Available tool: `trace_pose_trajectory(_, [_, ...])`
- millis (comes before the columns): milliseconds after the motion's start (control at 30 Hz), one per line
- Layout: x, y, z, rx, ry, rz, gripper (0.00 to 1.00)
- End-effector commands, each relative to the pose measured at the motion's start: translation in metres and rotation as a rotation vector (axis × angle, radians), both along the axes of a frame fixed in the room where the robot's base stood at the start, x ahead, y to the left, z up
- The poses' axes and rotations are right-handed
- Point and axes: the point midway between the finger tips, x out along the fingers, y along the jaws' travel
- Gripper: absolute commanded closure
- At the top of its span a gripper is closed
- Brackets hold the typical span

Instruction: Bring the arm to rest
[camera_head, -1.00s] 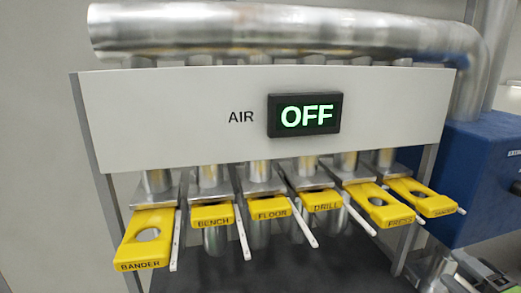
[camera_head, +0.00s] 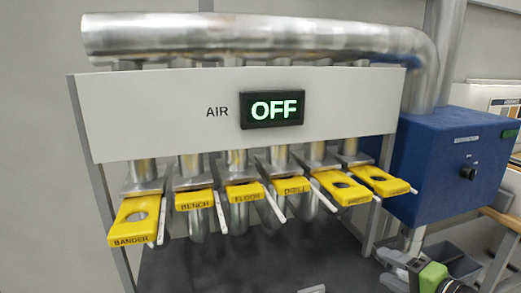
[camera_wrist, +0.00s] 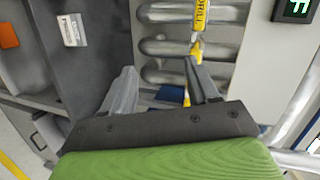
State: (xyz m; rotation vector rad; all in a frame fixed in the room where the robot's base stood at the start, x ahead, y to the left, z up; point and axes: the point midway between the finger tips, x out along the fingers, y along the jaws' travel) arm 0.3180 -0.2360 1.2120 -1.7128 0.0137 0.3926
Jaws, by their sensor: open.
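My gripper (camera_wrist: 158,80) shows in the wrist view with its two grey fingers spread apart. Nothing is held between them. Behind the fingers are pipes and a yellow gate handle (camera_wrist: 200,14) marked DRILL, apart from the fingers as far as I can tell. In the head view a grey and green part of my arm shows at the lower right edge, below the blue box (camera_head: 445,165). The rest of the arm is outside the picture.
A row of yellow gate handles, from BANDER (camera_head: 135,222) rightward, hangs below a white panel (camera_head: 165,105). The panel's AIR display (camera_head: 272,109) reads OFF. A thick metal duct (camera_head: 250,35) runs above. An orange block (camera_wrist: 8,36) lies left in the wrist view.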

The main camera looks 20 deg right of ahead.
Motion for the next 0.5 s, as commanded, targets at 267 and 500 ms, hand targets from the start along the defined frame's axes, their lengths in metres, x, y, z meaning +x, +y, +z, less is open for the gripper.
trace_pose_trajectory(267, [0.024, 0.097, -0.026, -0.275, 0.265, 0.268, 0.40])
trace_pose_trajectory(500, [-0.014, 0.197, -0.036, -0.729, 0.504, 0.554, 0.40])
